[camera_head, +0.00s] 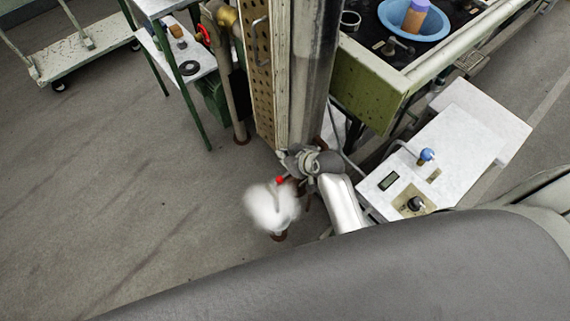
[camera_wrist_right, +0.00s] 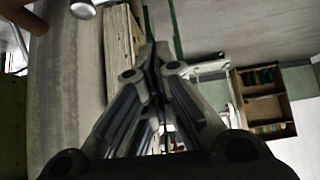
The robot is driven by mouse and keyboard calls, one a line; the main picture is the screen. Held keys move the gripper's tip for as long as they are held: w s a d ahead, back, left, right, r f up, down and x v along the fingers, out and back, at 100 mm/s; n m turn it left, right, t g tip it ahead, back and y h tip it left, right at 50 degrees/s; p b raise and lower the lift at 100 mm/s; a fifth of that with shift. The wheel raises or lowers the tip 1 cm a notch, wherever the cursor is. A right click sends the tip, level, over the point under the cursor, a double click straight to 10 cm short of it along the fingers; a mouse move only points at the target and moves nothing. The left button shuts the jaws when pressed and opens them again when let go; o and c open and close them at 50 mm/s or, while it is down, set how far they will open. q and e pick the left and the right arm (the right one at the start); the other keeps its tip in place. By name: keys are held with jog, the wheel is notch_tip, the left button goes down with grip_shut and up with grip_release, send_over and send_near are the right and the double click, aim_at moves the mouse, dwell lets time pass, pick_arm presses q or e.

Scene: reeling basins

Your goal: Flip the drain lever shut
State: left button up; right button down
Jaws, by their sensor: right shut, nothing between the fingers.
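A lever with a small red tip (camera_head: 280,180) shows low beside the foot of the grey column in the head view; I take it for the drain lever. A white plume of steam or water (camera_head: 272,207) covers most of what is under it. My right gripper (camera_head: 291,160) is at the column's foot, just above and right of the red tip; I cannot tell whether they touch. In the wrist view the right gripper's fingers (camera_wrist_right: 153,58) are together with nothing between them. The lever is not clear there. My left gripper is out of view.
The grey column (camera_head: 310,75) and a perforated wooden panel (camera_head: 262,85) stand close behind the right gripper. A white control box with a blue-knobbed lever (camera_head: 427,155) stands to the right. A red valve handle (camera_head: 205,33) is at upper left. Floor at left is clear.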

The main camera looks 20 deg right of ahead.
jog(key=x, duration=0.7)
jog(key=s, duration=0.1)
jog(key=s+d, duration=0.1)
jog(key=s, duration=0.2)
jog(key=shift+s+d+f+p, duration=0.1)
jog(key=shift+d+f+p, duration=0.05)
jog(key=shift+d+p, duration=0.15)
